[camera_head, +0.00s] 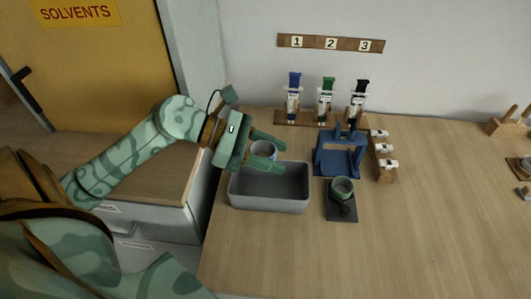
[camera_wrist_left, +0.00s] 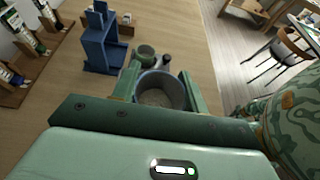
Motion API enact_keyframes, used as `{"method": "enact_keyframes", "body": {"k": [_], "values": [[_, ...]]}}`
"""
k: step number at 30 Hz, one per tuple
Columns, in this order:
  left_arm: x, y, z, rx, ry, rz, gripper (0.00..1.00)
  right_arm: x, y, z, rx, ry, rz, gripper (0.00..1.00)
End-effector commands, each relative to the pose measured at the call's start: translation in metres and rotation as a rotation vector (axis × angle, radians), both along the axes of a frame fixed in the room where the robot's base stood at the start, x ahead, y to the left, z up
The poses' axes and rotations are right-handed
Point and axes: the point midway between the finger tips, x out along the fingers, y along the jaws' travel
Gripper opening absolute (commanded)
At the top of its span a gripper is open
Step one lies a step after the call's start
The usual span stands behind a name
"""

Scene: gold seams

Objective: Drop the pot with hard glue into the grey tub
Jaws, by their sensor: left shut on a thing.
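My left gripper (camera_head: 275,154) is shut on a pot (camera_head: 263,149) with a pale bluish rim, one finger on each side. The left wrist view shows the pot (camera_wrist_left: 160,92) upright between the fingertips (camera_wrist_left: 158,78), with a dull grey-white mass inside. The grey tub (camera_head: 268,203) is a rectangular open box on the table; its visible inside looks empty. In the head view the pot appears at the tub's far rim; its exact height above the tub is hard to tell. My right gripper is not in view.
A green cup (camera_head: 343,184) stands on a dark mat (camera_head: 341,214) right of the tub. Behind are a blue stand (camera_head: 338,160) and a wooden rack (camera_head: 310,121) with three syringe-like bottles. A small wooden block (camera_head: 384,160) carries white pieces. The front table is clear.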

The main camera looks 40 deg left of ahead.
Motion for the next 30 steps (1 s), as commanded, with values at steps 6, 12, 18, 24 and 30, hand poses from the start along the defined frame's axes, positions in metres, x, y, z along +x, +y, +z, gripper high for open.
{"method": "enact_keyframes", "body": {"k": [6, 12, 18, 24, 30], "values": [[0.0, 0.0, -0.027, -0.001, 0.003, 0.001, 0.22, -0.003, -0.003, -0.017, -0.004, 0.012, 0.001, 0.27], [0.0, 0.0, -0.026, 0.0, 0.0, 0.001, 0.22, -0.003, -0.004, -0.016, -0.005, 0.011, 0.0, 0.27], [0.0, 0.0, -0.026, 0.001, 0.0, 0.001, 0.69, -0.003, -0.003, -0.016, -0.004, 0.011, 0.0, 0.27], [0.0, 0.0, -0.026, 0.001, 0.0, 0.001, 0.69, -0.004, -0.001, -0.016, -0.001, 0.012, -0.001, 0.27], [-0.007, 0.012, -0.02, 0.003, 0.003, 0.003, 0.69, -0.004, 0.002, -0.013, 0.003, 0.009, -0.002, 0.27]]}}
